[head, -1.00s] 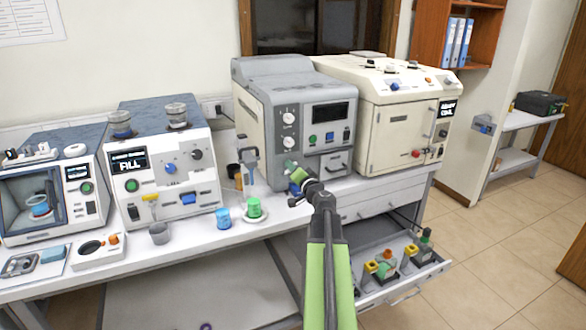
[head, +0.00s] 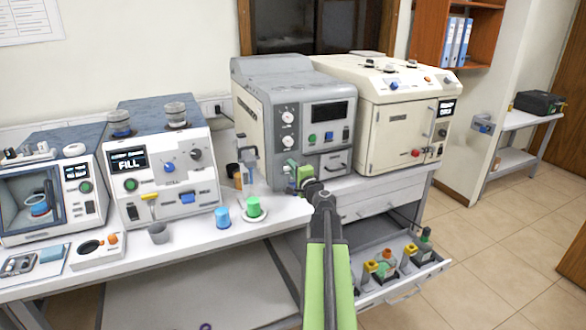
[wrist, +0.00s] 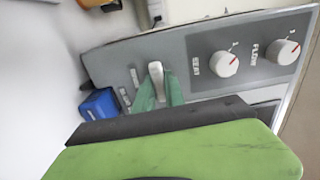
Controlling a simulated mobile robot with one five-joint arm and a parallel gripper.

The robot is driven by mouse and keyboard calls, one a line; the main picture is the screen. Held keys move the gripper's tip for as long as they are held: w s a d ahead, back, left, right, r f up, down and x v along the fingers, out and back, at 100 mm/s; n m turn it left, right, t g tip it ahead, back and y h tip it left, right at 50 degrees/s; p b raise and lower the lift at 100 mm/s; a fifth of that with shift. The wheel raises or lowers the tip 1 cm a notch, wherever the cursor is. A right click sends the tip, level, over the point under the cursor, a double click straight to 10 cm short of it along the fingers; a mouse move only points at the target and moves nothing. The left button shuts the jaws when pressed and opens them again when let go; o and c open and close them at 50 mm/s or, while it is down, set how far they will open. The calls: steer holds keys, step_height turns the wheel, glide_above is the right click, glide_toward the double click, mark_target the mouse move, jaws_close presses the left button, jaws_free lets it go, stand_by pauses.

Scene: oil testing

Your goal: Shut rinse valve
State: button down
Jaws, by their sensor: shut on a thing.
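The grey machine (head: 262,95) stands at the middle of the bench, and its front panel (wrist: 195,85) fills the upper part of the wrist view. A pale, rounded lever (wrist: 156,72) stands out from this panel beside several small labels; I take it for the rinse valve handle. My gripper (wrist: 159,92) has its green fingers on either side of the lever and is shut on it. In the head view my gripper (head: 301,174) is at the machine's lower front and hides the lever. A blue block (wrist: 100,103) sits close beside the panel.
A blue cup (head: 223,217) and green cup (head: 253,207) stand to the left. An open drawer (head: 400,283) with several samples juts out below right. A cream machine (head: 395,125) stands to the right.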

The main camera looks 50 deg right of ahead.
steer(key=shift+s, duration=0.1)
stand_by(0.4)
steer(key=c, duration=1.4)
jaws_free()
steer(key=shift+d, duration=0.1)
